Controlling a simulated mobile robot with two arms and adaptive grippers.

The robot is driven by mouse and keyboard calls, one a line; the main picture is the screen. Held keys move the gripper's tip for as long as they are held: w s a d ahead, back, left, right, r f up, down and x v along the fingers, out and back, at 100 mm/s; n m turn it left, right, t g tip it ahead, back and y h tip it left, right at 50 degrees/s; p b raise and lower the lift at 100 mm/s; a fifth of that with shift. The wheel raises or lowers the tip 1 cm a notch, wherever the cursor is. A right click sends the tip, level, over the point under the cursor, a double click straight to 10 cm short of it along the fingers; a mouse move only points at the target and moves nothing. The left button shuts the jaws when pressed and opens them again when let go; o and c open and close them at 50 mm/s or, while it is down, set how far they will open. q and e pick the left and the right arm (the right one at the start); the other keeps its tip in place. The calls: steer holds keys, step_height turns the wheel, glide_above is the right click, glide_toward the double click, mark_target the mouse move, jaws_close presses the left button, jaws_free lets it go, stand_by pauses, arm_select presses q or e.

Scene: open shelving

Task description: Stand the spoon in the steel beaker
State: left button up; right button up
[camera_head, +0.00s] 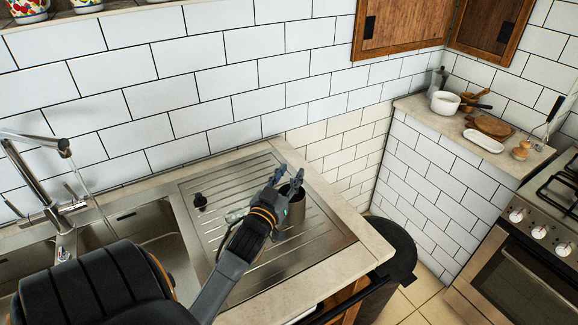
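The steel beaker (297,212) stands upright on the ribbed steel drainer, just right of my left gripper. My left gripper (289,175) reaches up from the lower left, with its two fingertips apart and nothing visible between them. Its right finger overlaps the beaker's rim in the picture; I cannot tell whether they touch. I cannot make out the spoon for certain. A small pale, shiny item (235,215) shows just left of my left gripper, partly hidden by it. My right gripper is not in view.
The drainer (325,240) is mostly bare, with a small black piece (200,201) at its left. The sink and tap (35,190) are at left. A black round bin (398,240) stands right of the counter. A white pot (445,102) and boards are on the far counter.

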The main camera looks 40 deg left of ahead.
arm_select(q)
steer(key=v, duration=1.2)
steer(key=shift+s, duration=0.1)
stand_by(0.9)
